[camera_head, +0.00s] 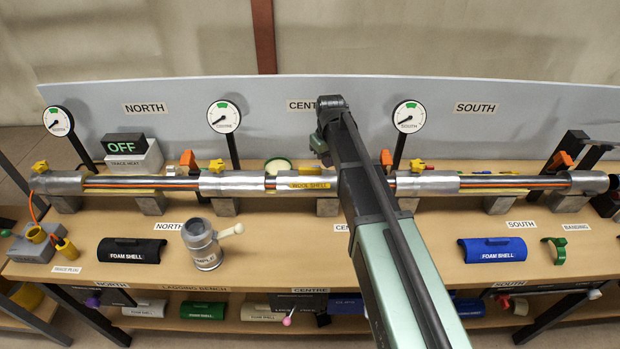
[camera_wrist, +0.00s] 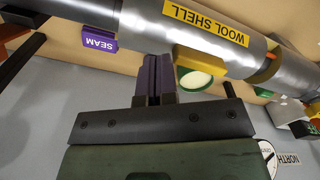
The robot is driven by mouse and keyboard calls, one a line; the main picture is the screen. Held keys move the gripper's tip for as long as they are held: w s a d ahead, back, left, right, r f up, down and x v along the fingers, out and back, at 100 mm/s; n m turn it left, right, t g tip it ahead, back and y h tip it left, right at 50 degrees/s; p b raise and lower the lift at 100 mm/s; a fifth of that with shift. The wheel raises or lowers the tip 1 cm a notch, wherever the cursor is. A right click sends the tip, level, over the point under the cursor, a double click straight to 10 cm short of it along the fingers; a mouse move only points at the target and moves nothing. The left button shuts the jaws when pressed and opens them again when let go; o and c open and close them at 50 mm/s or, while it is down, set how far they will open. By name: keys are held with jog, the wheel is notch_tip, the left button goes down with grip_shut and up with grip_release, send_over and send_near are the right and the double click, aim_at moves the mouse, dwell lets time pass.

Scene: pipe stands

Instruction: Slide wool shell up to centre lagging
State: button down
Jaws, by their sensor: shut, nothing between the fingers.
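The wool shell (camera_head: 303,184) is a silver sleeve with a yellow label, on the long pipe left of my arm. Its label also shows in the wrist view (camera_wrist: 205,24). A silver lagging section (camera_head: 232,183) lies to its left, with a short gap showing an orange line between them. In the wrist view my gripper's purple fingers (camera_wrist: 155,78) are shut and empty at the shell's edge, between a purple SEAM tag (camera_wrist: 97,40) and a yellow block (camera_wrist: 200,62). I cannot tell whether they touch the shell. The head view hides the fingers behind my arm.
A green-rimmed pale disc (camera_wrist: 195,80) is close to the fingers. The centre gauge (camera_head: 223,116) and south gauge (camera_head: 408,116) stand behind the pipe. A sample flask (camera_head: 203,245), black foam shell (camera_head: 132,250) and blue foam shell (camera_head: 492,250) rest on the bench front.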

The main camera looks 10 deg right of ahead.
aim_at(318, 168)
jog(key=shift+f, duration=0.1)
dwell(0.3)
jog(key=shift+f+b, duration=1.4)
jog(key=shift+b, duration=0.1)
jog(key=shift+r, duration=0.1)
jog(key=shift+a, duration=0.2)
jog(key=shift+w+a, duration=0.2)
jog(key=shift+a, duration=0.75)
jog(key=shift+w+a, duration=0.15)
jog(key=shift+a, duration=0.75)
jog(key=shift+d, duration=0.15)
jog(key=shift+s+d, duration=0.1)
jog(key=shift+d, duration=0.35)
